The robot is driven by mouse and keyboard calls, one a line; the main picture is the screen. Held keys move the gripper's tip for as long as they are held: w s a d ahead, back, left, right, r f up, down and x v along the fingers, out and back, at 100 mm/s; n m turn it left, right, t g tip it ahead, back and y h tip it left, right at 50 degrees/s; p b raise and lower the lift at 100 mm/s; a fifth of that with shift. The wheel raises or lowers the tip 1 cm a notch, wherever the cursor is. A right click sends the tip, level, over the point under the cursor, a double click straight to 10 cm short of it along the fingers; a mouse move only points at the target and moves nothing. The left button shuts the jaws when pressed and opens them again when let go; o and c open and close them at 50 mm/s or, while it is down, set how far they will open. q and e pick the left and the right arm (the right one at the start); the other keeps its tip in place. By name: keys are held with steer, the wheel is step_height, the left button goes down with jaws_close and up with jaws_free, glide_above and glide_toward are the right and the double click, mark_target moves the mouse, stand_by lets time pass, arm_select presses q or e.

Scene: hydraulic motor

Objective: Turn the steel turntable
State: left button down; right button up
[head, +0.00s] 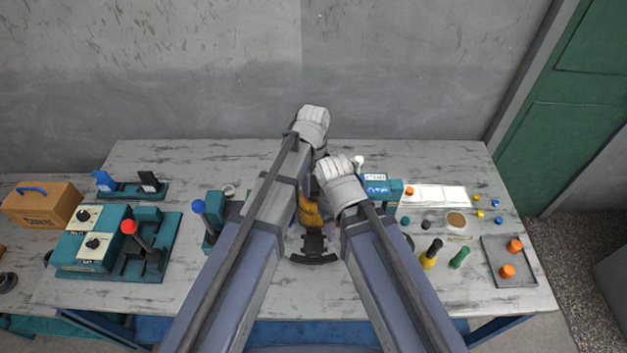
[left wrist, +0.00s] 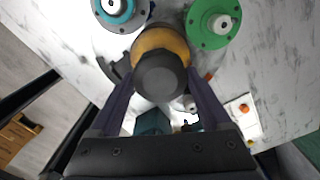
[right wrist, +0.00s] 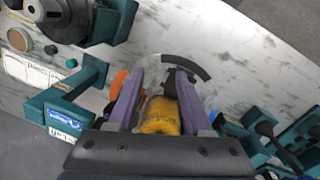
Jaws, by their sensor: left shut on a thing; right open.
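A yellow-orange cylinder with a dark round cap (left wrist: 160,75) stands between the fingers of my left gripper (left wrist: 162,68), which is shut on it. Part of a yellow body (head: 310,210) shows between my arms in the head view. A pale round plate (left wrist: 107,46), seemingly the steel turntable, is partly visible beneath; my arms hide most of it. A black curved piece (head: 314,258) lies at its near side. My right gripper (right wrist: 160,85) is open, its fingers spread above a yellow cylinder (right wrist: 160,118). I cannot tell whether they touch it.
A teal ring part (left wrist: 118,12) and a green ring part (left wrist: 213,22) flank the cylinder. A teal control unit (head: 92,240) stands left. A grey tray (head: 510,280) with orange knobs lies right. Bottles (head: 431,254) stand near it. The worn white table is bare at the back left.

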stand_by(0.5)
arm_select(q)
jaws_free()
step_height(320, 180, up, 8)
steer(key=p, duration=0.8)
steer(key=shift+f, duration=0.1)
